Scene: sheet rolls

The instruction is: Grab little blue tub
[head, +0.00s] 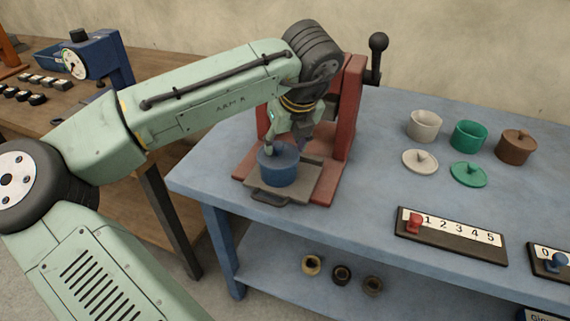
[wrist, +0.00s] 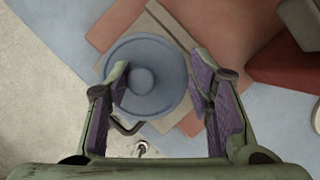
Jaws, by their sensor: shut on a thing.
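The little blue tub (head: 279,168) is on or just above the grey plate (head: 318,182) of the red press on the blue bench; I cannot tell if it touches. From above in the wrist view, the tub (wrist: 146,101) shows a round top with a knob in the middle. My gripper (head: 290,143) points down at the tub from above. In the wrist view, my gripper's two purple-padded fingers (wrist: 163,75) are on either side of the knob, shut on the tub. The left fingertip overlaps the tub's top; the exact contact is hidden.
The red press frame (head: 350,110) with a black-knobbed lever (head: 376,58) stands close behind my gripper. White (head: 424,124), green (head: 469,134) and brown (head: 516,147) tubs stand to the right. A numbered slider board (head: 450,240) lies near the bench's front edge.

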